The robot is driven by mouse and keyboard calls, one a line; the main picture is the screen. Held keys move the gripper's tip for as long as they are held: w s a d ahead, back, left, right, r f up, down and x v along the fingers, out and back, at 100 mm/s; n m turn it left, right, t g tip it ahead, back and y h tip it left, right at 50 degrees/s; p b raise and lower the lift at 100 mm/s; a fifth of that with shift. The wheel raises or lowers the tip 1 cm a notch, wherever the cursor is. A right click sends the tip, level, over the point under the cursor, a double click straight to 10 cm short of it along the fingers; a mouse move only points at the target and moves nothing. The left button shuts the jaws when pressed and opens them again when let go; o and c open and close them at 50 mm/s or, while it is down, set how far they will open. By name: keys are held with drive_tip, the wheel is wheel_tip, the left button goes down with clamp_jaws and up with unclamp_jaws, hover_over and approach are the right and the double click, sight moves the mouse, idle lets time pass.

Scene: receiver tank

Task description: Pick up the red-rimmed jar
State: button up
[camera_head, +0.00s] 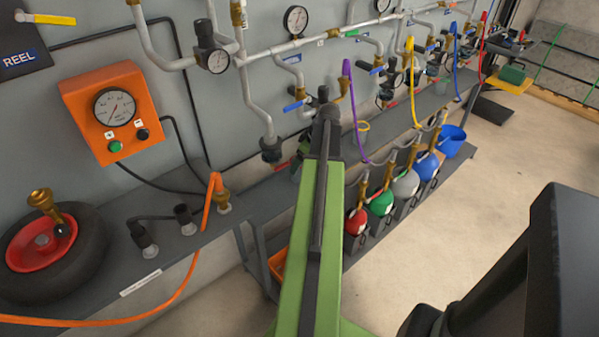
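I cannot make out a red-rimmed jar for certain. A small red item (281,167) shows on the bench just left of my green arm; its shape is too small to tell. A yellow ring-shaped rim (362,127) shows on the bench right of the arm, and a small pale jar-like thing (433,70) stands farther back. My arm reaches forward over the bench and hides part of it. My gripper is at the far end of the arm, mostly hidden by the links, and its fingers cannot be made out.
A grey bench (180,245) runs along the wall under pipes, valves and gauges. The floor (480,210) is clear.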

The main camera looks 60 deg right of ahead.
drive_tip(key=shift+b+x, duration=2.5)
drive_tip(key=shift+x, duration=0.2)
drive_tip(key=shift+r, duration=0.2)
drive_tip(key=c, duration=1.4)
